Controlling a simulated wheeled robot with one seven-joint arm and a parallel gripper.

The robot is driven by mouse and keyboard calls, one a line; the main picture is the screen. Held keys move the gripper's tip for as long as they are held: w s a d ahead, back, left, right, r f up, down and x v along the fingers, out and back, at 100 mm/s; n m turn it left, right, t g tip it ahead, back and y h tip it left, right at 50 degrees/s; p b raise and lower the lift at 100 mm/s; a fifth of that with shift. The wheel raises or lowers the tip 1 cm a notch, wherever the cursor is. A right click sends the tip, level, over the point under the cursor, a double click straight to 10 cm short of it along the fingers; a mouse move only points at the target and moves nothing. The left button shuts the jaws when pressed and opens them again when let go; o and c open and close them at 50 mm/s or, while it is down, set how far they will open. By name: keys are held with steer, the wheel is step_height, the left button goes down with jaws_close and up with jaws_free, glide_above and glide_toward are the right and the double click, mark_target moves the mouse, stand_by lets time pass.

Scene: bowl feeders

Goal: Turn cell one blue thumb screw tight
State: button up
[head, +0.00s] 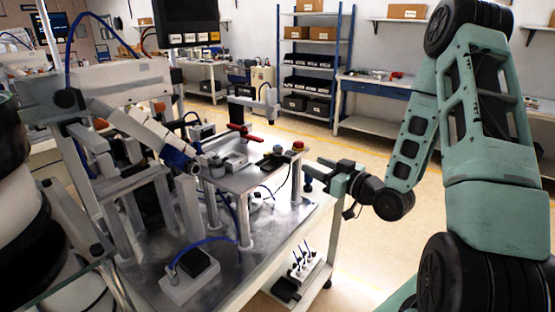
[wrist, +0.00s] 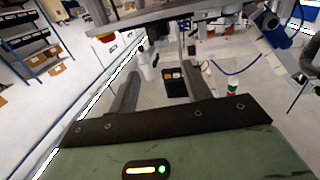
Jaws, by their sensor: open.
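My gripper (head: 311,178) is at the right edge of the raised metal plate (head: 232,180) of the machine cell, with its fingers pointing left towards it. In the wrist view the two fingers of my gripper (wrist: 160,82) stand apart with nothing held between them. A tilted grey cylinder with a blue band (head: 176,154) is left of the plate; it also shows at the upper right of the wrist view (wrist: 272,28). I cannot pick out the blue thumb screw for certain in either view.
A red-topped button (head: 298,146) and a red handle (head: 245,136) are on the plate. A black box with a yellow mark (wrist: 175,84) lies beyond the fingers. A white power strip (head: 305,265) is on the lower shelf. The floor right of the cell is clear.

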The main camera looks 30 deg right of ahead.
mark_target(281, 147)
steer(key=w+a, duration=0.1)
steer(key=w, duration=0.3)
steer(key=w+p, duration=0.1)
steer(key=w, duration=0.4)
steer(key=w+a, duration=0.1)
steer(key=w, duration=0.3)
steer(key=shift+w+a+r+p, duration=0.1)
steer(key=shift+w+a+p, duration=0.2)
steer(key=shift+w+a, duration=0.2)
steer(key=shift+w, duration=0.55)
steer(key=c, duration=1)
steer(key=shift+o, duration=0.3)
